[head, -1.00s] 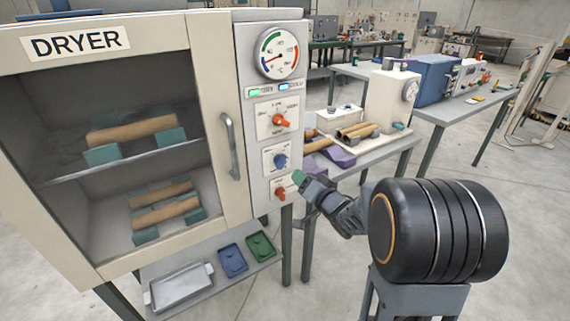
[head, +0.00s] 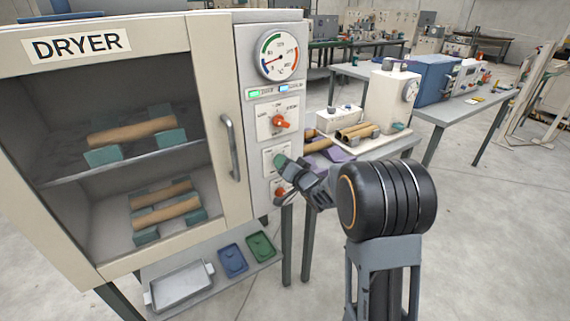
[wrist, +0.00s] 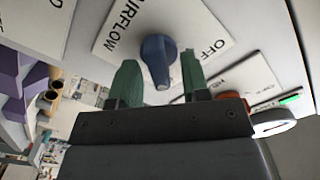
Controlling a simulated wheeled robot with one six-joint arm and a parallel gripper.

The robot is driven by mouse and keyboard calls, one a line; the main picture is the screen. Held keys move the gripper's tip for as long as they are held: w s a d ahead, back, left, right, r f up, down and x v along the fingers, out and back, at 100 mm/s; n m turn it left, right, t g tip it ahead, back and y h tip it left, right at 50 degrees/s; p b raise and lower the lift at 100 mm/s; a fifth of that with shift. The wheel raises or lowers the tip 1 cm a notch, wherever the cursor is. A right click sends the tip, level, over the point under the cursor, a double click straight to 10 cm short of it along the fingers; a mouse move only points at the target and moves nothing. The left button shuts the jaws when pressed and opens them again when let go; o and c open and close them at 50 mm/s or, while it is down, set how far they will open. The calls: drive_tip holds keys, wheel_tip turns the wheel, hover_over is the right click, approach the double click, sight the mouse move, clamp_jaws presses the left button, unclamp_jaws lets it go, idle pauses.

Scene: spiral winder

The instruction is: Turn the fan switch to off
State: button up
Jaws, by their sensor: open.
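The blue knob (wrist: 158,60) sits on a white plate (wrist: 115,38) on the dryer's control panel. The plate reads AIRFLOW on one side and OFF on the other in the wrist view. The knob's light-tipped end points down the picture toward my gripper. My gripper (head: 283,162) is open at the panel of the dryer (head: 222,60). In the wrist view its green fingertips stand on either side of the knob, with gaps visible. I cannot tell how deep they reach. In the head view my gripper hides the blue knob.
An orange knob (head: 281,123) is above my gripper and another orange knob (head: 279,190) is just below. The dryer's door handle (head: 230,148) is to the left. A bench with a white machine (head: 388,97) stands behind my arm.

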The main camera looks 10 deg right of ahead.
drive_tip(key=shift+c, duration=0.2)
clamp_jaws()
drive_tip(key=shift+b, duration=0.3)
drive_tip(key=shift+s+a+n+b, duration=0.1)
drive_tip(key=shift+a+n+b, duration=0.05)
drive_tip(key=shift+n+b, duration=2.3)
drive_tip(key=shift+a+n+b, duration=0.1)
drive_tip(key=shift+n+b, duration=2)
drive_tip(key=shift+n, duration=0.7)
drive_tip(key=shift+s+a+n+b, duration=0.1)
drive_tip(key=shift+a+n+b, duration=0.05)
drive_tip(key=shift+n+b, duration=2.3)
drive_tip(key=shift+n, duration=0.4)
